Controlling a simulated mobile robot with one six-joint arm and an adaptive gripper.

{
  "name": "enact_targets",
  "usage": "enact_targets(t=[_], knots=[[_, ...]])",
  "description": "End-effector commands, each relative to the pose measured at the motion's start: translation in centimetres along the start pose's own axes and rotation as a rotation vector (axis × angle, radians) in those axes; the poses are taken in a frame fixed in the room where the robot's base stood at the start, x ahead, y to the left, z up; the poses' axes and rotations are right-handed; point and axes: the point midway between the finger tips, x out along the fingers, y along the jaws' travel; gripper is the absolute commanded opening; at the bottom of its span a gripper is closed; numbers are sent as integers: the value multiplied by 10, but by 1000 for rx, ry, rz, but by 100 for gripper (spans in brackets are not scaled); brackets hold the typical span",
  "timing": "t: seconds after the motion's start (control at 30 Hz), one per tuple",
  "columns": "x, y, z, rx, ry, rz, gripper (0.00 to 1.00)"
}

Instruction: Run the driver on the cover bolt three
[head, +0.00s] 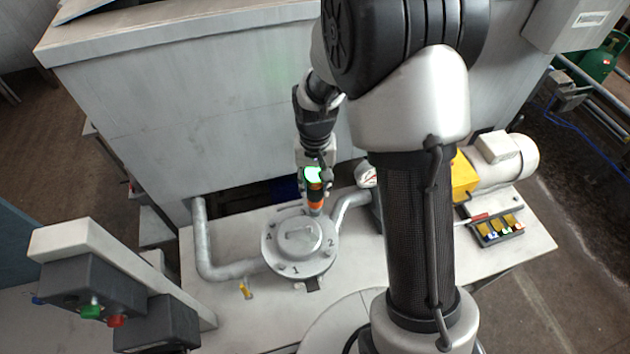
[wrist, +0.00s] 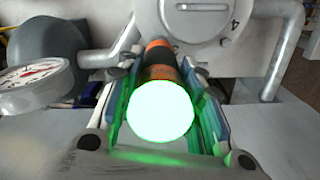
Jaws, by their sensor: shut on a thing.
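The round grey cover (head: 290,262) sits on the bench, with numbers 1, 2 and 4 readable around its rim. My gripper (head: 314,184) is shut on the driver (head: 316,197), which has an orange and black body and a glowing end. The driver stands roughly upright, its lower end at the cover's far edge; contact with a bolt cannot be told. The wrist view shows the driver (wrist: 162,72) between the fingers, with the cover (wrist: 195,25) behind.
Grey pipes (head: 204,245) flank the cover. A pressure gauge (wrist: 35,85) is close beside my gripper. A tray (head: 500,229) of coloured-ended items and a yellow and white motor (head: 490,165) stand right. A button box (head: 90,290) is front left; a small yellow item (head: 245,290) lies nearby.

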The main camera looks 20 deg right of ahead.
Motion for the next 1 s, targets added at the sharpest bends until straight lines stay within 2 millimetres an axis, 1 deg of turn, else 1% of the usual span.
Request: enact_targets(t=[0.57,1.0], knots=[[8,0,-1,0,1,0,0],[5,0,-1,0,2,0,0]])
